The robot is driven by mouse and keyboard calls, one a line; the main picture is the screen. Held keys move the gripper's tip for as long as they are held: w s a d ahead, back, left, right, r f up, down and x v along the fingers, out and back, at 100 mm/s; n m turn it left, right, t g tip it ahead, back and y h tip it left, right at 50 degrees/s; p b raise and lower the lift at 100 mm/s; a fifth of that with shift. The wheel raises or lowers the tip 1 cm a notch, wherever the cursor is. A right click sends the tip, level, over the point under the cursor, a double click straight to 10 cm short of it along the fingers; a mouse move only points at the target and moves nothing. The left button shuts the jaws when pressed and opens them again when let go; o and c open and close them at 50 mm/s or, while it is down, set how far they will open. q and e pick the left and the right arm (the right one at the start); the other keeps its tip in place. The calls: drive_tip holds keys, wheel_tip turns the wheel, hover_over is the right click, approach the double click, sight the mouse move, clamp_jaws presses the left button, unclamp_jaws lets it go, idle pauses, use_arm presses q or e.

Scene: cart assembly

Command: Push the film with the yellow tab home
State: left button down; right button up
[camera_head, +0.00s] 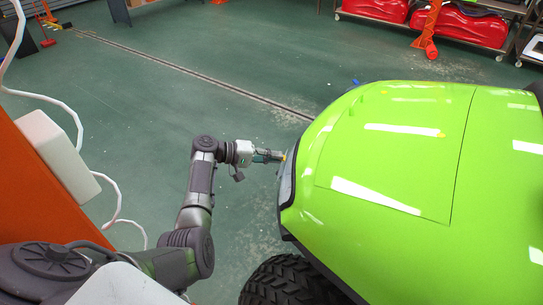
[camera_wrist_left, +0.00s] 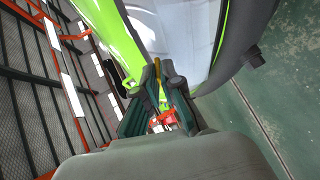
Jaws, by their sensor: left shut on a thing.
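The yellow tab (camera_wrist_left: 162,98) shows between the fingers of my left gripper (camera_wrist_left: 160,70) in the left wrist view. The gripper is shut on it. A pale, glossy curved panel (camera_wrist_left: 182,30) lies just beyond the fingertips; I cannot tell whether it is the film itself or the surface under it. In the head view my left gripper (camera_head: 277,156) is at the front edge of the green cart (camera_head: 400,140), by the upper end of a pale strip (camera_head: 287,182). A speck of yellow shows at the fingertips. The film's edges cannot be made out. My right gripper is not in view.
A black tyre (camera_head: 288,283) is below the cart's front. An orange panel (camera_head: 40,185) with a white box (camera_head: 57,150) stands at the left. Red cases (camera_head: 472,24) sit on a rack at the back right. The green floor left of the cart is mostly clear.

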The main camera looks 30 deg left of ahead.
use_arm(q)
drive_tip(key=shift+d, duration=0.1)
drive_tip(key=c, duration=1.2)
unclamp_jaws()
drive_tip(key=shift+c, duration=0.2)
drive_tip(key=v, duration=0.7)
drive_tip(key=shift+s, duration=0.15)
